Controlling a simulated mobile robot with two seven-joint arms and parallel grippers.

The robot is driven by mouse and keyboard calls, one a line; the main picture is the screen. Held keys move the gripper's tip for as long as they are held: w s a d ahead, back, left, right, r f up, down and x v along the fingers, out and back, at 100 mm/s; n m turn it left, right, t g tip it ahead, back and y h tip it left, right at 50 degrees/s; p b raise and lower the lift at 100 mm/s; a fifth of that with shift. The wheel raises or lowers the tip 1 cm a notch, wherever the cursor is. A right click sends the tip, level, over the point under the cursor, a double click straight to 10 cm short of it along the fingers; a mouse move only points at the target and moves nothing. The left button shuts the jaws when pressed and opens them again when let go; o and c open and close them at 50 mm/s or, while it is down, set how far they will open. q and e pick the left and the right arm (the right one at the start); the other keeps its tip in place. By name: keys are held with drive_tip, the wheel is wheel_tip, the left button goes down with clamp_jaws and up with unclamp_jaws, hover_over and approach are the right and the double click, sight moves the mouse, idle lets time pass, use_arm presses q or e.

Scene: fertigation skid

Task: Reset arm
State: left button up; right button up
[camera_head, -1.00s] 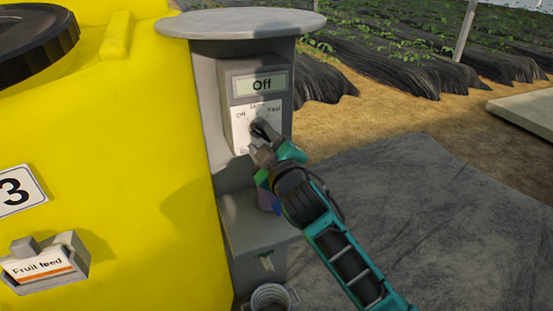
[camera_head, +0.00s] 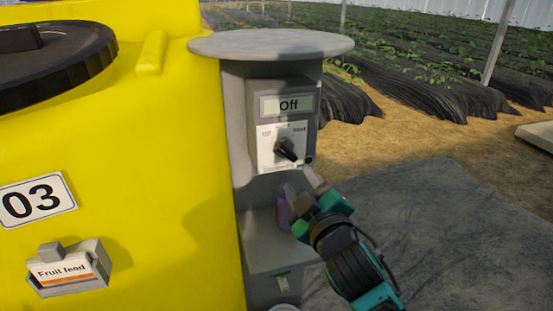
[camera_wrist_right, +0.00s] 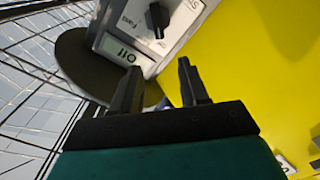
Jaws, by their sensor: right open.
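My right gripper (camera_head: 300,198) is in the head view, just below and in front of the grey control box (camera_head: 268,100). In the right wrist view its two dark fingers (camera_wrist_right: 157,85) stand apart with nothing between their tips. The black selector knob (camera_head: 287,150) on the white dial plate is clear of the fingers; it also shows in the right wrist view (camera_wrist_right: 157,20). The box's display (camera_head: 289,105) reads "Off". A purple object (camera_head: 283,212) on the stand's shelf is partly hidden behind the gripper. My left gripper is not in view.
A large yellow tank (camera_head: 150,150) with a black lid (camera_head: 60,65) fills the left side. A "Fruit feed" label holder (camera_head: 68,270) sticks out from it. The stand's round grey top (camera_head: 270,44) overhangs the control box. Open ground lies to the right.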

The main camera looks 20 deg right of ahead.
drive_tip(key=s+f+m+g, duration=0.3)
drive_tip(key=s+f, duration=0.6)
drive_tip(key=f, duration=0.4)
drive_tip(key=s+f+m+g+y, duration=0.1)
drive_tip(key=s+f+m+g, duration=0.3)
drive_tip(key=s+f, duration=0.5)
wheel_tip(320, 180, down, 5)
drive_tip(key=shift+s+d+f+p, duration=0.1)
drive_tip(key=shift+s+d+p, duration=0.2)
drive_tip(key=shift+s+d, duration=0.05)
